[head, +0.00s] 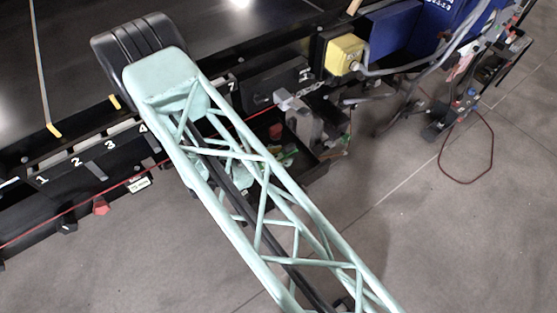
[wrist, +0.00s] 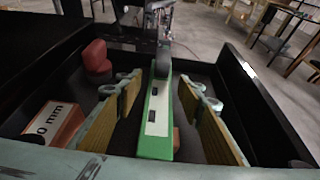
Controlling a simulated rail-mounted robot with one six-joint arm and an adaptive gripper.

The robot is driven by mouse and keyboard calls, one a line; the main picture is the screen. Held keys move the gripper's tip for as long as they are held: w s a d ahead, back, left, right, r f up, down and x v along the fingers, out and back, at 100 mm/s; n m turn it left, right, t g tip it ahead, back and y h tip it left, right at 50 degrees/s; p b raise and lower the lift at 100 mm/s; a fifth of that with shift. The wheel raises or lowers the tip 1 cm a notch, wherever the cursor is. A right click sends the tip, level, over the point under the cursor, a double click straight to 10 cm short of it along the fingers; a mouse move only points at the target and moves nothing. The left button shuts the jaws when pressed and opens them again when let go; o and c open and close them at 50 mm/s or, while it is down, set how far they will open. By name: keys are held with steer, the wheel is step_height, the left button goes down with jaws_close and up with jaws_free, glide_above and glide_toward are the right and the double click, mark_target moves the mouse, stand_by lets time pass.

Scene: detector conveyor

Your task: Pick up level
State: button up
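The level (wrist: 158,120) is a long green bar with a white top face and dark windows. In the wrist view it lies lengthwise in a black tray (wrist: 262,105). My gripper (wrist: 162,90) is open, with its yellow-padded fingers on either side of the level. Gaps show between the pads and the level. In the head view my arm hides the gripper and most of the tray (head: 318,165); a small green patch shows inside, and I cannot tell whether it is the level.
In the tray, a red object (wrist: 97,57) sits at the back left and a box marked "0 mm" (wrist: 54,122) at the front left. The tray walls rise close on both sides. A black conveyor (head: 85,55) with numbered positions and a yellow box (head: 344,54) stand beyond.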

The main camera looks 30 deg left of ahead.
steer(key=c, duration=1.1)
steer(key=shift+o, duration=0.2)
steer(key=shift+r, duration=0.15)
